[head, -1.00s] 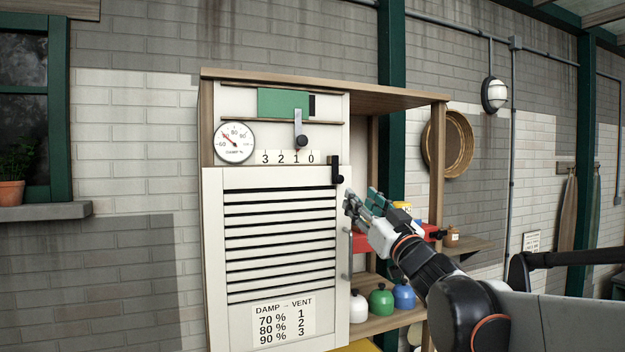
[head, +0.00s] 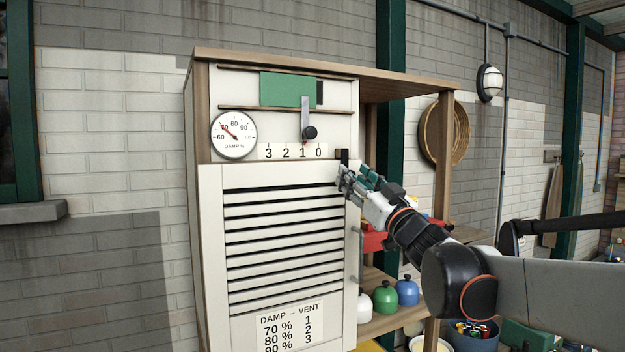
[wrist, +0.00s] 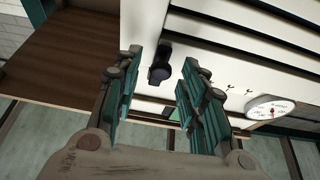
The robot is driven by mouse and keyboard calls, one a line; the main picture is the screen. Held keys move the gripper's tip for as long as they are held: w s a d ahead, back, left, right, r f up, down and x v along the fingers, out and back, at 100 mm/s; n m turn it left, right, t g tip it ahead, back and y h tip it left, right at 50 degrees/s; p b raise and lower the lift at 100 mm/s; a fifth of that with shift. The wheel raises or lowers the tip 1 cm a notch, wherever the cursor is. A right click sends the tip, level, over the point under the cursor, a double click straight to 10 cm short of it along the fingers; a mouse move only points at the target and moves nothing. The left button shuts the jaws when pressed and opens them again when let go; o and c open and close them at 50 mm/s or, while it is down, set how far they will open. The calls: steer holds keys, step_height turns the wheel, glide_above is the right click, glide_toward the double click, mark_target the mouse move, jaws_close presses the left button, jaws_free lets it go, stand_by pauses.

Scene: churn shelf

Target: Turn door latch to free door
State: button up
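The door latch (head: 344,158) is a small black upright bar at the door's top right corner. Its lower end is hidden behind my gripper (head: 346,184) in the head view. The cream slatted door (head: 212,260) looks closed. In the wrist view the latch's dark knob (wrist: 158,74) shows between the two teal-padded fingers of my gripper (wrist: 162,58). The fingers are open, one on each side of the knob. I cannot tell whether either finger touches it.
A dial (head: 233,135), a vent lever (head: 306,120) and a number strip (head: 292,151) sit above the door. A door handle (head: 360,255) is below my gripper. Open shelves at the right hold green (head: 385,298) and blue (head: 407,291) rounded containers.

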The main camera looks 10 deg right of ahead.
jaws_close()
steer(key=shift+d+n, duration=0.15)
steer(key=shift+n, duration=0.25)
steer(key=n+y, duration=0.1)
steer(key=d+n+g+y, duration=0.1)
steer(key=n, duration=0.3)
steer(key=shift+w+d+r+y, duration=0.15)
steer(key=shift+w+d+y, duration=0.15)
steer(key=shift+y, duration=0.1)
steer(key=n, duration=0.1)
steer(key=d+n+g+y, duration=0.1)
steer(key=n, duration=0.1)
steer(key=r+n+g, duration=0.1)
steer(key=n, duration=0.1)
steer(key=shift+w+d+y, duration=0.25)
steer(key=shift+y, duration=0.05)
steer(key=shift+w+d+r+n+g+p, duration=0.1)
steer(key=shift+d+r+n+g+p, duration=0.45)
steer(key=shift+n, duration=1.4)
steer(key=shift+w+d+r+n+g+p, duration=0.1)
steer(key=shift+r+n+g+p, duration=0.9)
steer(key=shift+n, duration=0.9)
steer(key=shift+w+d+r+n+g+p, duration=0.2)
steer(key=shift+r+n+g+p, duration=0.55)
steer(key=shift+n, duration=1.2)
steer(key=shift+s+f, duration=0.1)
steer(key=shift+f, duration=0.1)
